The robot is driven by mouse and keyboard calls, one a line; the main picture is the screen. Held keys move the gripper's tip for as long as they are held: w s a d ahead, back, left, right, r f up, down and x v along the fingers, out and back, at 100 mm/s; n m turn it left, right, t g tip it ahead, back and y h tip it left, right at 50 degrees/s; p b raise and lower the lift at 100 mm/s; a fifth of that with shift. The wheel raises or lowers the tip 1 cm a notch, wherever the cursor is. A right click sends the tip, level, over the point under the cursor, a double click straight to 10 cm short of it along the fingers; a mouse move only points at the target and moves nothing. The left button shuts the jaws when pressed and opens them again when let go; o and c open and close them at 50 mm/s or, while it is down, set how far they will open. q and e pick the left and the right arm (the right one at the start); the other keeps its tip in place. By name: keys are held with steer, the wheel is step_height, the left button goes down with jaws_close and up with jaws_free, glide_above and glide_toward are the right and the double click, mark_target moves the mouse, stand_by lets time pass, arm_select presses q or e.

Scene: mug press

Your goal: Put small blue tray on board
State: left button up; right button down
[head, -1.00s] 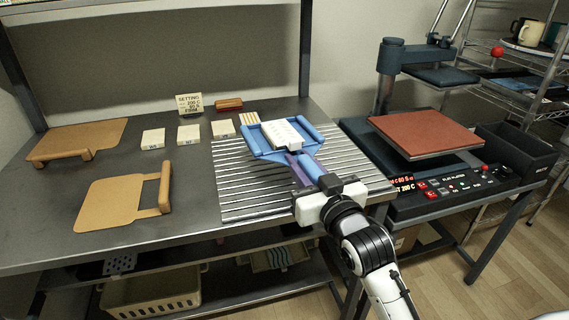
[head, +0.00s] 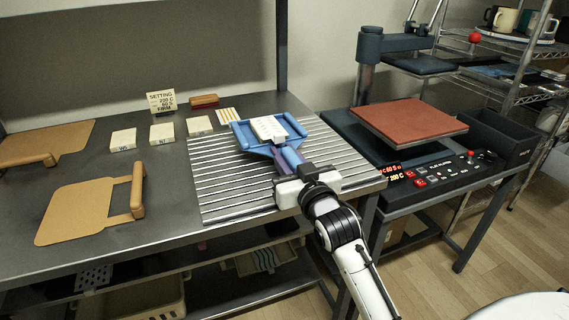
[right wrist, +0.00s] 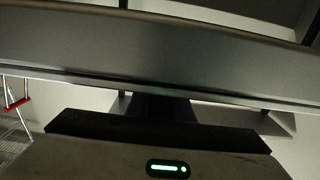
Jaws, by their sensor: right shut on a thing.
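The small blue tray (head: 243,137) is in the head view, over the ribbed metal rack (head: 215,190) on the table. A pale block with rows of marks (head: 270,129) lies in it. My right gripper (head: 303,173) is shut on the tray's handle, at the near side of the tray. I cannot tell whether the tray touches the rack. Two tan boards with handles lie on the left of the table, a near one (head: 80,213) and a far one (head: 45,140). My left gripper is not in view. The right wrist view does not clearly show the tray.
Several pale blocks (head: 162,133) stand in a row left of the rack, with a setting card (head: 161,101) and a brown block (head: 204,101) behind. A press with a red-brown plate (head: 408,122) stands on the right, with a dark bin (head: 505,140) beside it.

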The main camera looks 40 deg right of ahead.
steer(key=shift+f, duration=0.45)
steer(key=shift+f, duration=0.7)
steer(key=c, duration=1.6)
jaws_free()
steer(key=shift+a+f, duration=0.1)
steer(key=shift+f, duration=0.25)
steer(key=shift+o, duration=0.2)
steer(key=shift+r, duration=0.5)
steer(key=v, duration=0.5)
steer(key=r+v, duration=0.1)
steer(key=v, duration=0.1)
steer(key=shift+s+p, duration=0.25)
steer(key=shift+p, duration=0.05)
